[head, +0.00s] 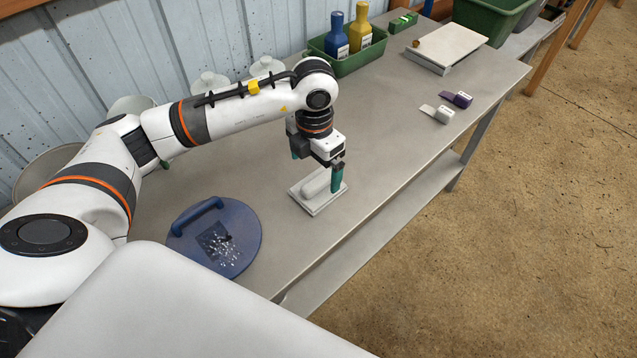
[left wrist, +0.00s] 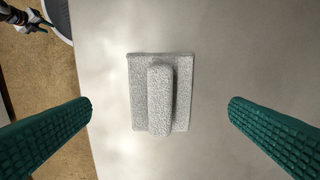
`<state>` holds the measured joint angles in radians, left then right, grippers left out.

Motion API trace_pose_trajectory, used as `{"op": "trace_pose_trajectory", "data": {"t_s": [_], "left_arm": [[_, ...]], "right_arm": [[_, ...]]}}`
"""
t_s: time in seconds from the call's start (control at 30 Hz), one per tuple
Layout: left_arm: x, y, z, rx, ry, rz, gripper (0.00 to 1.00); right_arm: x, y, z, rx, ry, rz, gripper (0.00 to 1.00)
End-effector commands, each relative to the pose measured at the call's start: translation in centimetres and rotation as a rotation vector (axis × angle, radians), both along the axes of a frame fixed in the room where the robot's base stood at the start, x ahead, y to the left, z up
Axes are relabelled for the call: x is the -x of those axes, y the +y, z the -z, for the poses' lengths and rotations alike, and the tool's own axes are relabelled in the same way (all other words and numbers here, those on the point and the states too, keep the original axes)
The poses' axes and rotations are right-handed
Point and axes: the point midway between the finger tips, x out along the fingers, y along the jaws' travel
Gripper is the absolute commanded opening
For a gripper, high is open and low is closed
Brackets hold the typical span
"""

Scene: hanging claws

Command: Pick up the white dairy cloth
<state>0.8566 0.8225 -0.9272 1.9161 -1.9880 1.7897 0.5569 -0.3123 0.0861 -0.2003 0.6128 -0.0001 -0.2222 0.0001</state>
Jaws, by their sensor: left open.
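The white dairy cloth (head: 317,188) lies on the grey metal table, below my left gripper. In the left wrist view the cloth (left wrist: 142,93) is a flat, light grey-white textured square with a raised rounded roll (left wrist: 160,98) along it. My left gripper (head: 334,179) points down over the cloth, and its green fingers hide part of it in the head view. In the left wrist view the fingers (left wrist: 160,118) are wide apart, one on each side of the cloth, and neither touches it. My right gripper is not in the head view.
A blue round lid (head: 247,225) with a handle lies left of the cloth on the table (head: 375,150). A green tray (head: 348,65) with a blue and a yellow bottle, a white board (head: 447,45) and two small brushes (head: 458,99) are farther back. The table is clear around the cloth.

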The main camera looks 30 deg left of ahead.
Motion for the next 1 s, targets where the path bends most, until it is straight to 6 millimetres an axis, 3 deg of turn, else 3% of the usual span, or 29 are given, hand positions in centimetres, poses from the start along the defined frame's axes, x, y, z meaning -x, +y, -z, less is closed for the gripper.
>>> {"op": "trace_pose_trajectory", "data": {"t_s": [0.23,0.5,0.8,1.0], "left_arm": [[-0.2,-0.2,2.0,0.002,0.002,-0.001,1.00],[-0.6,-0.4,5.7,0.001,0.001,-0.001,1.00],[-0.7,-0.4,6.2,0.000,-0.001,0.001,1.00],[-0.7,-0.4,6.2,0.000,-0.001,0.000,0.67]], "right_arm": [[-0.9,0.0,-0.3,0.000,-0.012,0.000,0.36],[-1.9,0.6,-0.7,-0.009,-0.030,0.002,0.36],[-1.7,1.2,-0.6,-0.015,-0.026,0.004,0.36],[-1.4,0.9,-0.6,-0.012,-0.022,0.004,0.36]]}}
